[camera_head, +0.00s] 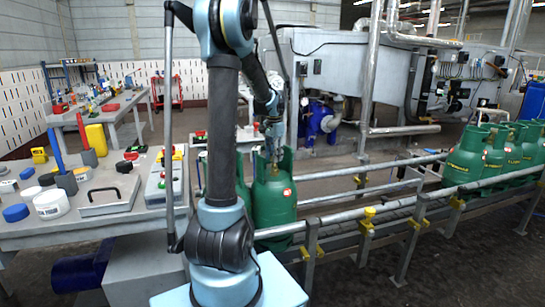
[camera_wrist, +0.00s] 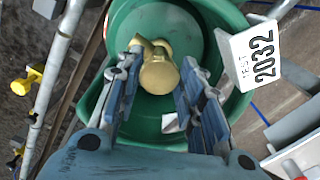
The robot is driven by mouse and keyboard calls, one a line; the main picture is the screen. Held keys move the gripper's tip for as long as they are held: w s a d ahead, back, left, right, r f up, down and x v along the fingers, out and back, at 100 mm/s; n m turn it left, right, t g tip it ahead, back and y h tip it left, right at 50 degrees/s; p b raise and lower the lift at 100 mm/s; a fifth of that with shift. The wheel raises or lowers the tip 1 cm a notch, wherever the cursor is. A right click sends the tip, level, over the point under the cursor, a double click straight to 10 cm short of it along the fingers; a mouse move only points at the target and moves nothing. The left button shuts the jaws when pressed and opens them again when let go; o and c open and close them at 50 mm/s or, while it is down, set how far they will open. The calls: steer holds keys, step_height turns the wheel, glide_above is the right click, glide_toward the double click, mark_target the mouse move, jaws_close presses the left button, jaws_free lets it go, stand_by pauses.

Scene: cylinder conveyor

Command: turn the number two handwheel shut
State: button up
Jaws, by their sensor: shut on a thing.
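A green gas cylinder (camera_head: 273,203) stands upright on the conveyor, just right of my arm in the head view. In the wrist view I look down into its green collar (camera_wrist: 115,38), at a brass valve with a round brass handwheel (camera_wrist: 160,76) on top. My gripper (camera_wrist: 163,58) reaches into the collar with one finger on each side of the brass handwheel and is shut on it. In the head view my gripper (camera_head: 272,145) is at the cylinder's top, partly hidden by the collar. No number two shows on the handwheel.
More green cylinders (camera_head: 465,155) stand at the conveyor's right end. Rails (camera_head: 400,212) with yellow clamps run along the conveyor. A cluttered workbench (camera_head: 110,225) is at left.

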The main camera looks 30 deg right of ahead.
steer(key=shift+a+m, duration=0.1)
steer(key=shift+m, duration=0.7)
steer(key=o, duration=1.1)
steer(key=shift+c, duration=0.2)
steer(key=shift+r, duration=0.15)
step_height(320, 180, up, 12)
steer(key=shift+f, duration=0.2)
